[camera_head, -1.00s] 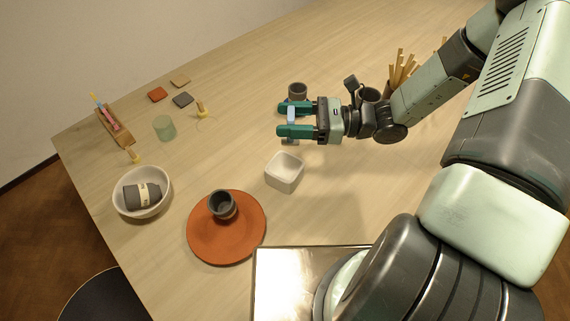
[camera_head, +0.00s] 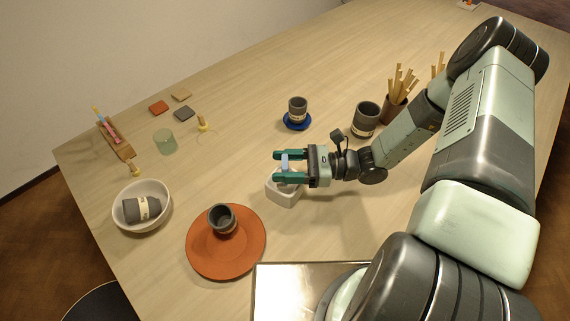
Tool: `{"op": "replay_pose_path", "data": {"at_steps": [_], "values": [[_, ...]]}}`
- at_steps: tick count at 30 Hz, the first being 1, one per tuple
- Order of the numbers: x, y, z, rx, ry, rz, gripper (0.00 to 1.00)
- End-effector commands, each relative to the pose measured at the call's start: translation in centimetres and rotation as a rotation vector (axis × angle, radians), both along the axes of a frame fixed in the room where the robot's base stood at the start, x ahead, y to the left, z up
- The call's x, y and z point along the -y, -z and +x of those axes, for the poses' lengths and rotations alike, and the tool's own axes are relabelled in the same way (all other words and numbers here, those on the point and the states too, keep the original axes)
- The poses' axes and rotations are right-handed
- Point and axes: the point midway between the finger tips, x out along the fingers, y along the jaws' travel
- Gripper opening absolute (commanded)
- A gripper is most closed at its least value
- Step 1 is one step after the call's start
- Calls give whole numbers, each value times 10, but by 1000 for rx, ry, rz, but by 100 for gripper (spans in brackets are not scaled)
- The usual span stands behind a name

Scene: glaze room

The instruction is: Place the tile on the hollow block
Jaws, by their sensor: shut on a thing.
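My gripper (camera_head: 279,166) is shut on a small light blue tile (camera_head: 284,162), held between its two green fingers. The fingers partly hide the tile. The hollow block (camera_head: 284,197) is a white, square, open-topped piece on the table. My gripper and the tile are over its far part and cover some of its opening. I cannot tell whether the tile touches the block.
An orange plate (camera_head: 203,258) with a grey cup (camera_head: 222,219) stands at the front left of the block. A grey cup (camera_head: 297,107) on a blue saucer (camera_head: 296,125) stands behind. Another cup (camera_head: 366,118) is near my arm. A white bowl (camera_head: 163,190) is at left.

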Motion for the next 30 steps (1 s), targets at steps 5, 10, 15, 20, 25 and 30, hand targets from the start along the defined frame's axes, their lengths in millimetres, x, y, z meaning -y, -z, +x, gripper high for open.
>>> {"op": "replay_pose_path", "data": {"at_steps": [5, 10, 15, 20, 25, 30], "values": [[0, 1, 0, 0, 0, 1, 24], [0, 2, 0, 0, 0, 0, 76], [0, 2, 0, 0, 1, 0, 83], [0, 1, 0, 0, 1, 0, 83], [14, 0, 1, 2, 5, -2, 83], [49, 0, 2, 3, 5, -3, 83]]}}
